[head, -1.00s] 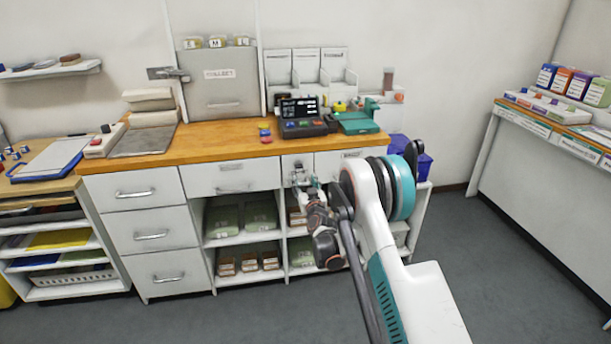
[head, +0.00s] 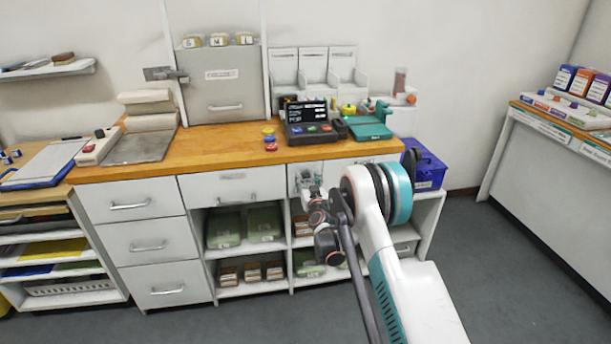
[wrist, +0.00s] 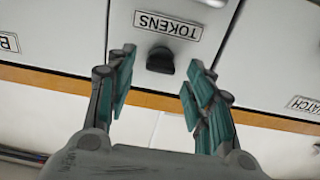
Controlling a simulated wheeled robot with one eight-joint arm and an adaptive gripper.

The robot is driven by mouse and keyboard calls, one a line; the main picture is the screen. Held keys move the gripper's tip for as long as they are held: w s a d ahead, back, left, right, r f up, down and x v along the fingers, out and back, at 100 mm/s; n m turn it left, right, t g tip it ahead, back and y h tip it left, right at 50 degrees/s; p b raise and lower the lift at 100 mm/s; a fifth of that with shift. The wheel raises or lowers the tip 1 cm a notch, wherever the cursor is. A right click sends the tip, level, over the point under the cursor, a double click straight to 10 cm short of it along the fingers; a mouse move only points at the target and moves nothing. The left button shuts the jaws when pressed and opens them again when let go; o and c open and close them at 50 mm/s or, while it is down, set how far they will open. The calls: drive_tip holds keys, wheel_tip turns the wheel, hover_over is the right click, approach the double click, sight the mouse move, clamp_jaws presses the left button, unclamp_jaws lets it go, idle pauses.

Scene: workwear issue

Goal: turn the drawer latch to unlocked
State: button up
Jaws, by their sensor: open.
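A white drawer front labelled TOKENS (wrist: 190,48) fills the middle of the wrist view, with its label upside down. A small dark knob (wrist: 160,61), which looks like the latch, sits by the label; its turn position is unclear. My gripper (wrist: 160,70) is open, one teal-padded finger on each side of the knob in the picture, with visible gaps. I cannot tell how far the fingertips are from the drawer front. In the head view my gripper (head: 309,178) is in front of the narrow drawer under the counter and hides most of it; the knob is not visible there.
The wooden counter (head: 215,142) runs above the drawers, with a dark terminal (head: 308,128) and a teal device (head: 368,127) on it. Neighbouring white drawers (head: 232,186) flank the spot, with open shelves below. A blue box (head: 427,172) stands at right.

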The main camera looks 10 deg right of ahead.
drive_tip(key=shift+w, duration=0.55)
drive_tip(key=c, duration=1.1)
drive_tip(key=shift+o, duration=0.2)
